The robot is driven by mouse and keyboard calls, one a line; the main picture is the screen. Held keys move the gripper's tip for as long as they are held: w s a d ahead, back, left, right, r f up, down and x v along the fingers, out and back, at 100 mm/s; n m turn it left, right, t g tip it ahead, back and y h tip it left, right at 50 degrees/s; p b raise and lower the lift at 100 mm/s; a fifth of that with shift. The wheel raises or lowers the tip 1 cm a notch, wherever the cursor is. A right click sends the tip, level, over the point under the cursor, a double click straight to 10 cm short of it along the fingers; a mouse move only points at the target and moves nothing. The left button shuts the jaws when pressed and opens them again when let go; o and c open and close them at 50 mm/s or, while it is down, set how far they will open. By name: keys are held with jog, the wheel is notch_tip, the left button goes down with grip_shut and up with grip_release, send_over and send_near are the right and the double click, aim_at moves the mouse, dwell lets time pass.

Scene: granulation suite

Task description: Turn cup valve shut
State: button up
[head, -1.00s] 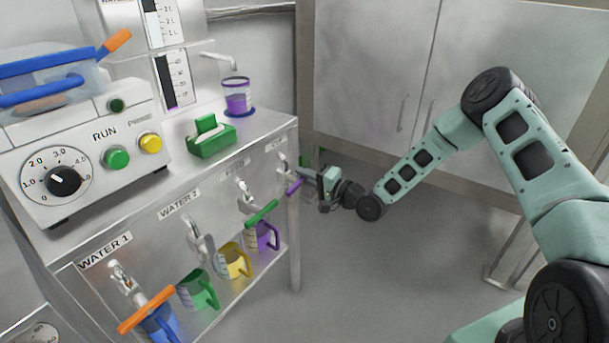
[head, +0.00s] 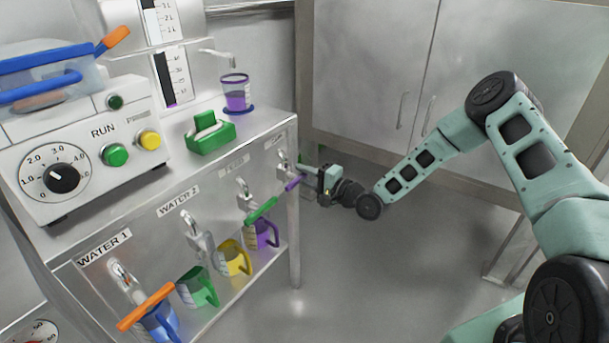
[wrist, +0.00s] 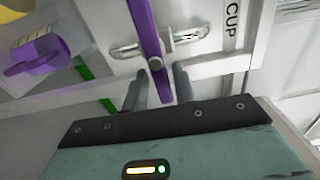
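The cup valve has a purple lever (head: 292,184) at the right end of the panel's row of taps. In the wrist view the purple lever (wrist: 148,30) runs down from the top edge across a metal fitting, beside the label CUP (wrist: 231,22). My gripper (head: 312,176) is at this lever, at the panel's right corner. In the wrist view my gripper (wrist: 159,88) has its two grey fingers apart, one on each side of the lever's near end, with gaps visible. The clear cup (head: 237,98) holds purple liquid under a spout (head: 217,56).
Other taps have a green lever (head: 262,209) and an orange lever (head: 146,306). Blue, green, yellow and purple mugs stand on the shelf below. A green holder (head: 211,139) sits on the bench top. A table leg (head: 295,240) stands below my gripper. The floor to the right is clear.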

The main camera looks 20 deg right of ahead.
jog(key=shift+o, duration=0.3)
jog(key=shift+r, duration=0.1)
jog(key=p+v, duration=0.1)
jog(key=v, duration=1.6)
jog(key=shift+s, duration=0.15)
jog(key=shift+d, duration=0.1)
